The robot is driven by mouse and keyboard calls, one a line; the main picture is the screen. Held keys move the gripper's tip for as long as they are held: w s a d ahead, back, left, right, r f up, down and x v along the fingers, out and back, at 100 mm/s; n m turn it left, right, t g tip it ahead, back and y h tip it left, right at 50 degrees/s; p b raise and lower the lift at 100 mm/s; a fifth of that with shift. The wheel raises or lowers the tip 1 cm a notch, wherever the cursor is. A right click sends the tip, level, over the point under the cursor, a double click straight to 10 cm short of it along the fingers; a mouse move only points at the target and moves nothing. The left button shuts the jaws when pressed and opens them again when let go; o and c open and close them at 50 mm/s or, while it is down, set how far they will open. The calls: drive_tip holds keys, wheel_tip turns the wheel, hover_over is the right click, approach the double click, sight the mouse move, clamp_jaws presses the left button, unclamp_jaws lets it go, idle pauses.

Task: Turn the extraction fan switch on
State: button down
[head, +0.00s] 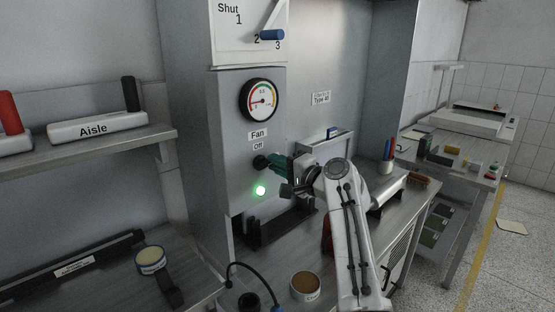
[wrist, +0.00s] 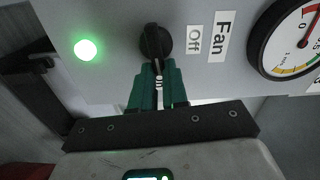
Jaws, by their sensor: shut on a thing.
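The extraction fan switch is a black rotary knob (head: 260,162) on the grey panel, below the "Fan" (head: 258,135) and "Off" (head: 258,146) labels. In the wrist view the knob (wrist: 154,42) sits beside the "Off" label (wrist: 194,39). My gripper (head: 275,164) reaches it from the right in the head view. Its green fingertips (wrist: 158,82) are shut on the knob's handle, which they partly hide. A green lamp (head: 260,190) glows just below the knob, and it also shows in the wrist view (wrist: 86,49).
A round gauge (head: 260,100) is above the labels. A lever with a blue grip (head: 271,35) is on the upper panel. A brown-topped pot (head: 306,286) and a black cable (head: 242,266) are on the bench below. A shelf (head: 110,145) juts out at left.

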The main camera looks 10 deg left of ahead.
drive_tip(key=shift+f+m, duration=0.2)
drive_tip(key=shift+m, duration=0.4)
drive_tip(key=shift+f, duration=0.1)
drive_tip(key=c, duration=1.1)
unclamp_jaws()
drive_tip(key=shift+c, duration=0.2)
drive_tip(key=shift+d, duration=0.1)
drive_tip(key=b+v, duration=0.1)
drive_tip(key=v, duration=0.9)
drive_tip(key=shift+s+d+b, duration=0.25)
drive_tip(key=shift+b, duration=0.1)
